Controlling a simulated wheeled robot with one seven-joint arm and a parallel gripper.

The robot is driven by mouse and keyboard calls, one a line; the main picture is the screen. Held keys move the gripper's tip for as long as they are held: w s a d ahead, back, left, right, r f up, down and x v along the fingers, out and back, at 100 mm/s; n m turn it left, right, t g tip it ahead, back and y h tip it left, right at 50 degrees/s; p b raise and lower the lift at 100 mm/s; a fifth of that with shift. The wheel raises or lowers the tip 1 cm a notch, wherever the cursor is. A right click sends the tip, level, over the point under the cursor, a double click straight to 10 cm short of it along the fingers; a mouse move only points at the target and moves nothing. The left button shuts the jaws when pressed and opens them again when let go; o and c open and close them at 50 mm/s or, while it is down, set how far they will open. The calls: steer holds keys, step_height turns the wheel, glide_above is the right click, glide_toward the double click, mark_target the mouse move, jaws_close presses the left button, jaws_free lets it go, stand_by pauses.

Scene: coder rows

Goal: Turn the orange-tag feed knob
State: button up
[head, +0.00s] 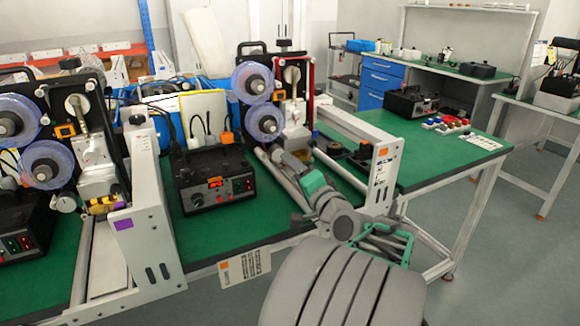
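The machine with the orange tag (383,152) on its white end plate stands right of centre, with two clear blue-violet reels. I cannot tell which knob is the feed knob. My grey arm (340,218) with teal parts reaches up from the bottom centre, right of the control box. A teal frame (386,243) shows beside it. I cannot make out my fingertips or whether they hold anything.
A second machine with a purple tag (123,224) stands on the left. A paper card (244,266) hangs on the bench's front edge. White side plates and rails rise from the green bench (200,225). A bench with small parts (445,125) lies behind right. Floor is open at right.

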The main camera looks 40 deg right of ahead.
mark_target(278, 156)
stand_by(0.3)
steer(key=w+n+p, duration=0.1)
steer(key=w+p, duration=0.1)
steer(key=p, duration=0.1)
steer(key=w+d+n+p, duration=0.1)
steer(key=w+n+p, duration=0.1)
steer(key=w+p, duration=0.1)
steer(key=w+d+n+p, duration=0.1)
steer(key=w+p, duration=0.2)
steer(key=shift+w+d+f, duration=0.1)
steer(key=shift+w+d, duration=0.05)
steer(key=shift+w, duration=0.05)
steer(key=shift+c, duration=0.4)
steer(key=shift+p, duration=0.3)
jaws_close()
